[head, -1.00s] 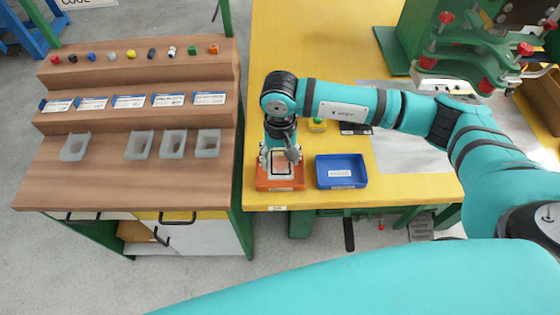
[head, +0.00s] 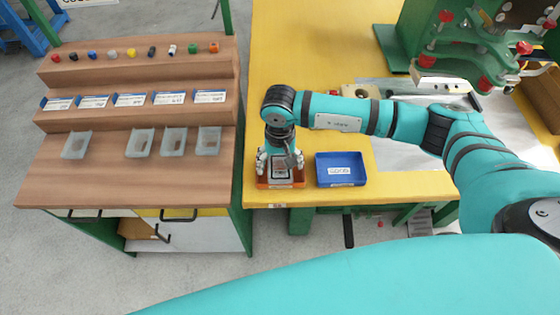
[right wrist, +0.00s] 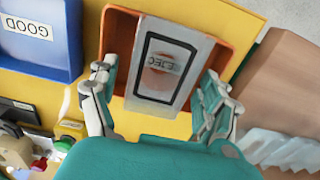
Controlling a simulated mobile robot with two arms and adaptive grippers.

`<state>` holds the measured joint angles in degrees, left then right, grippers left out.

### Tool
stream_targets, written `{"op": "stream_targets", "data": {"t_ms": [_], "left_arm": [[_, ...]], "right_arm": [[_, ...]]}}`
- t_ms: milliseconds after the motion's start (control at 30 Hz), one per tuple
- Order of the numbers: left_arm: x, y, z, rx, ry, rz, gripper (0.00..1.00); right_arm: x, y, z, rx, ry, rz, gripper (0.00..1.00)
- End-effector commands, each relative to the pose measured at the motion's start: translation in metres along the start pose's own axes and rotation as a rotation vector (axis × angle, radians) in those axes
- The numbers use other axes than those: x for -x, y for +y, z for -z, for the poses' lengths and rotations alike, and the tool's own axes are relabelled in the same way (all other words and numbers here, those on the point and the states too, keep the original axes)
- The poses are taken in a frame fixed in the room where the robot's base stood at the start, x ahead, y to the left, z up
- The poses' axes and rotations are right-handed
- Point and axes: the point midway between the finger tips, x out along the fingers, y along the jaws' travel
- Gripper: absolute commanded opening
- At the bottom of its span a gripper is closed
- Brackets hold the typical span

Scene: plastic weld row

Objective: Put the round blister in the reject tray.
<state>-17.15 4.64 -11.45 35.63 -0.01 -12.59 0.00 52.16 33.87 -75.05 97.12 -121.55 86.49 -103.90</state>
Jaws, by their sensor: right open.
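The orange reject tray (head: 265,184) stands at the near left corner of the yellow table; it fills the upper middle of the right wrist view (right wrist: 118,38). My left gripper is out of view.
A blue tray marked GOOD (head: 341,156) stands just right of the reject tray. A wooden stepped bench (head: 110,177) with several small grey bins is on the left. A green machine (head: 480,45) stands at the back right.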

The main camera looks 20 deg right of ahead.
Motion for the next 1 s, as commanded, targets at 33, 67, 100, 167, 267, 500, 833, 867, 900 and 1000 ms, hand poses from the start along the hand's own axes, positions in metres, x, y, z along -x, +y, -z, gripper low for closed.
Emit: {"op": "stream_targets", "data": {"t_ms": [33,67,100,167,267,500,833,867,900,1000], "left_arm": [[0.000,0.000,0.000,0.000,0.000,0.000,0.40],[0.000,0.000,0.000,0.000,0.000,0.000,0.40],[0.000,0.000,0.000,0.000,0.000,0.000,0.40],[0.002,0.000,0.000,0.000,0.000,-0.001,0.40],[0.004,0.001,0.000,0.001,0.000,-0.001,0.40],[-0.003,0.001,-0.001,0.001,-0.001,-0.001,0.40],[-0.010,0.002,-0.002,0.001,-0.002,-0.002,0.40],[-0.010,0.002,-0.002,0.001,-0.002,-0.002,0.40],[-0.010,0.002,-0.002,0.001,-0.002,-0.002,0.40],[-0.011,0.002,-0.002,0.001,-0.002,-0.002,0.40]], "right_arm": [[0.000,0.000,0.000,0.000,0.000,0.000,0.81],[0.000,0.000,0.000,0.000,0.000,0.000,0.81],[0.000,0.000,0.000,0.000,0.000,0.000,0.81],[0.002,0.000,0.000,0.000,0.000,0.000,0.81],[0.007,0.000,0.001,0.000,0.001,0.001,0.81],[0.053,-0.001,0.002,0.002,0.006,0.004,0.81],[0.112,0.000,0.001,-0.001,0.003,0.001,0.81],[0.115,0.000,0.001,-0.001,0.003,0.001,0.81],[0.118,0.000,0.001,-0.001,0.001,0.001,0.81],[0.122,0.000,0.000,0.000,0.000,-0.001,0.81]]}}
